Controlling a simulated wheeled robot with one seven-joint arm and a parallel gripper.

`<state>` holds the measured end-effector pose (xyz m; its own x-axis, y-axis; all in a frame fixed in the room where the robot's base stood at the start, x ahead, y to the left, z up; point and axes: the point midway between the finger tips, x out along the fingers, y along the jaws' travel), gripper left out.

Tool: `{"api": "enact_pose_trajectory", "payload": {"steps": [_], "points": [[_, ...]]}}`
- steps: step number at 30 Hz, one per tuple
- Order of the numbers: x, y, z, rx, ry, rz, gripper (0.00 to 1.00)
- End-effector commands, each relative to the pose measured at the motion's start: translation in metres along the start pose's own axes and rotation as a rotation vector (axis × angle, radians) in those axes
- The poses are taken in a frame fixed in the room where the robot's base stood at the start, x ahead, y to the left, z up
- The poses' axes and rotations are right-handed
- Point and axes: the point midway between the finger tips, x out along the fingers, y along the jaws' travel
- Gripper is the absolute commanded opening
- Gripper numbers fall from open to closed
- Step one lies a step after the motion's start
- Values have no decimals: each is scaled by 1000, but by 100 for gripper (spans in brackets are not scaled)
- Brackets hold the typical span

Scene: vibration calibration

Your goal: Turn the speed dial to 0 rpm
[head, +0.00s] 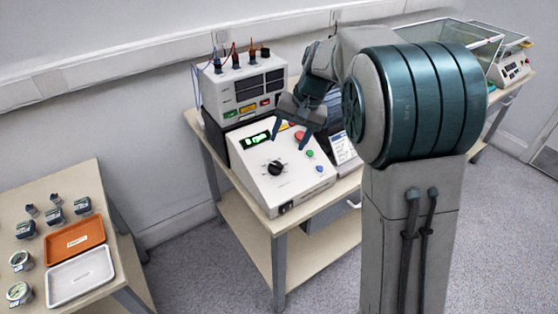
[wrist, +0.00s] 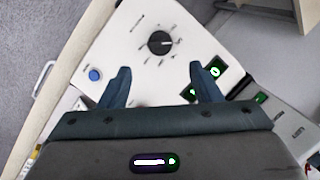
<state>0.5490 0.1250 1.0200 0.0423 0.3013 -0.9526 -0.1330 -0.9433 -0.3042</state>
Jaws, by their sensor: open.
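The speed dial (head: 276,168) is a black knob on the sloped white front of the control box (head: 262,190). It also shows in the wrist view (wrist: 160,43), with tick marks around it and a white pointer line on the knob. My gripper (head: 290,121) is above the box, behind and above the dial. In the wrist view its two fingers (wrist: 158,72) are spread apart with nothing between them, and the dial lies beyond their tips. A green-lit display (head: 257,138) sits on the panel above the dial; its digits are too small to read.
Red, green and blue buttons (head: 309,153) lie right of the dial. A grey instrument (head: 243,90) with terminals and cables stands behind the box. A side table (head: 30,190) at left holds an orange tray (head: 75,242), a white tray (head: 80,278) and several gauges.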

Motion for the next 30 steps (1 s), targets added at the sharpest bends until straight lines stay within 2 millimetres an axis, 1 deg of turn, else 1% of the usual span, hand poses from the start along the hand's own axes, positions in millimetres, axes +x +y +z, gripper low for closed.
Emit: {"api": "enact_pose_trajectory", "payload": {"steps": [1, 6, 9, 12, 15, 18, 26, 27, 29, 30], "points": [[14, 0, 2, 0, -6, 3, 58], [49, 0, 1, -1, -3, 3, 58], [66, 0, 1, 1, -3, 2, 58], [78, 1, 0, 0, -2, 2, 58], [86, 0, 1, 1, -1, 1, 58], [89, 0, 0, 1, 0, 1, 58], [90, 0, 0, 0, 0, 1, 58], [90, 0, 0, 0, 1, 1, 47], [90, 0, 0, 0, 0, 1, 30], [90, 0, 0, 0, 1, 1, 19]]}}
